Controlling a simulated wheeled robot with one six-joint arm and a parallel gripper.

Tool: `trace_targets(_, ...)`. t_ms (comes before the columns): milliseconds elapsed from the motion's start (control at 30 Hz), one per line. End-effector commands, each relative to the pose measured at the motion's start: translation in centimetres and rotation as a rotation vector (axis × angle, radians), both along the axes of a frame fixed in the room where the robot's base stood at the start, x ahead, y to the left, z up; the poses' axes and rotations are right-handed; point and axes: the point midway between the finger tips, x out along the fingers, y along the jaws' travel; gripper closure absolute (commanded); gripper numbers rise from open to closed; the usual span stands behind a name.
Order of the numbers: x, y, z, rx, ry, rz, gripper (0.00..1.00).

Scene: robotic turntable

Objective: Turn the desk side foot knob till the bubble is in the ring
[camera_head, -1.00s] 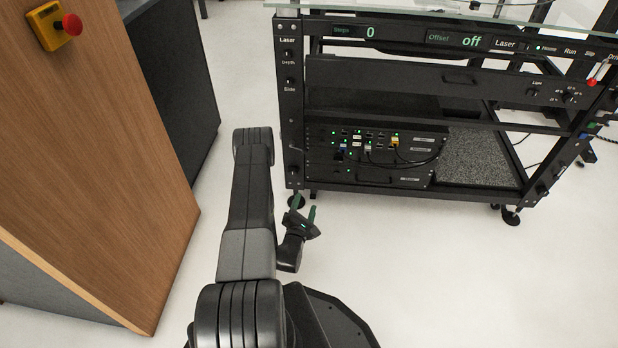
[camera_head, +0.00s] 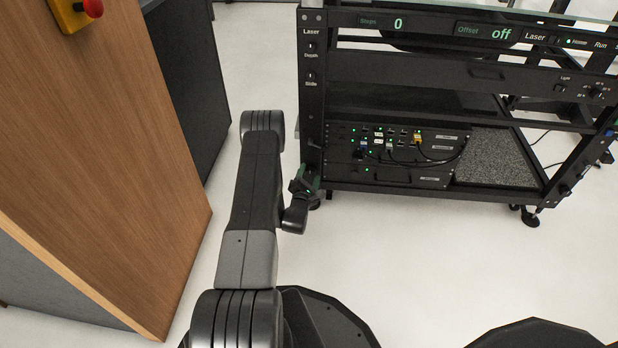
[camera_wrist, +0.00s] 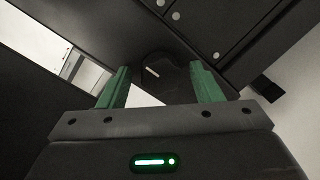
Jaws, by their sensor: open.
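My gripper (camera_head: 307,182) is at the bottom of the black rack's front left leg (camera_head: 311,110), the leg nearest the wooden desk. In the wrist view its two green fingers (camera_wrist: 160,86) stand apart. A dark rounded part with a small pale mark (camera_wrist: 168,72) shows between and beyond them, under the rack's dark frame. It looks like the foot knob, but I cannot tell for sure or whether the fingers touch it. In the head view the gripper mostly hides this foot. The bubble and the ring do not show.
The wooden desk panel (camera_head: 105,170) with a red button (camera_head: 93,8) stands close left of my arm. The rack's front right foot (camera_head: 529,217) rests on the floor. The pale floor (camera_head: 420,260) before the rack is clear. The rack display reads 0 and "off".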

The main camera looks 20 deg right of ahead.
Motion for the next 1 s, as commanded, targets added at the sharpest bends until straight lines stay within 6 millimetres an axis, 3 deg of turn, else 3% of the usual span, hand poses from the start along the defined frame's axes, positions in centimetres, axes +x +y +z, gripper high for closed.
trace_targets(167,0.00,-0.01,0.02,0.000,0.000,0.000,0.41)
trace_targets(400,-0.03,0.01,-0.01,0.000,0.000,0.000,0.85)
trace_targets(767,-0.05,0.01,-0.01,0.043,-0.026,0.000,0.85)
trace_targets(1000,-0.07,0.01,-0.01,0.172,-0.103,-0.001,0.85)
